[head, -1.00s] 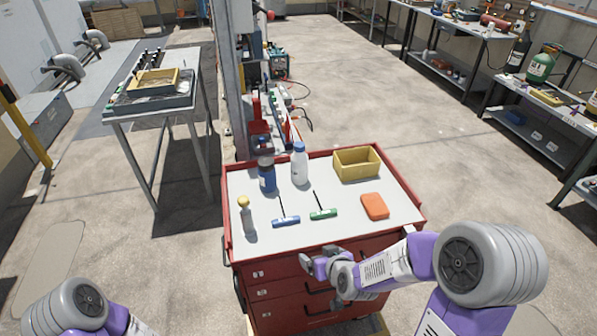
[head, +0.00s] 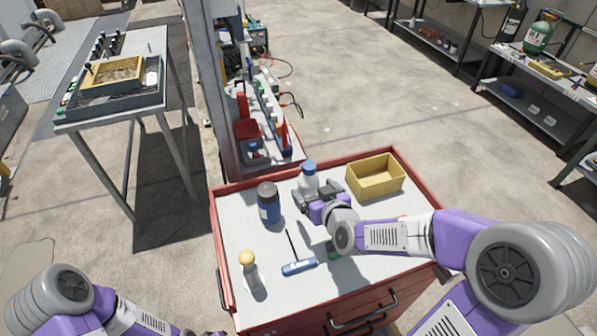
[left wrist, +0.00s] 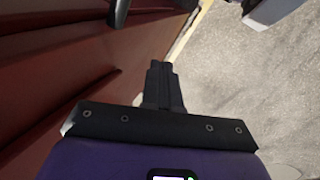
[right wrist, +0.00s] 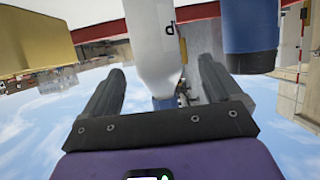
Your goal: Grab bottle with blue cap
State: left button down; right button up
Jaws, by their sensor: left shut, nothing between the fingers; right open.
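The white bottle with the blue cap (head: 308,179) stands upright on the cart's pale top. My right gripper (head: 314,197) is open at its near side and covers its lower part in the head view. In the right wrist view, which is upside down, the white bottle (right wrist: 152,42) is between and beyond the two spread fingers; its blue cap (right wrist: 165,103) shows in the gap. I cannot tell whether a finger touches it. My left gripper (left wrist: 163,70) is shut and empty, low beside the cart's red side.
A blue bottle with a dark cap (head: 268,204) stands close left of the white one. A yellow bin (head: 376,180) is at right. A blue-handled tool (head: 299,267) and a yellow-knobbed object (head: 248,268) are nearer. My right arm hides much of the cart's right side.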

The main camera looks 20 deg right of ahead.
jog(key=shift+b+x, duration=0.4)
jog(key=shift+x, duration=0.65)
jog(key=b+x, duration=0.1)
jog(key=x, duration=0.3)
jog(key=shift+w+d+f, duration=0.1)
jog(key=shift+w, duration=0.25)
jog(key=c, duration=1.3)
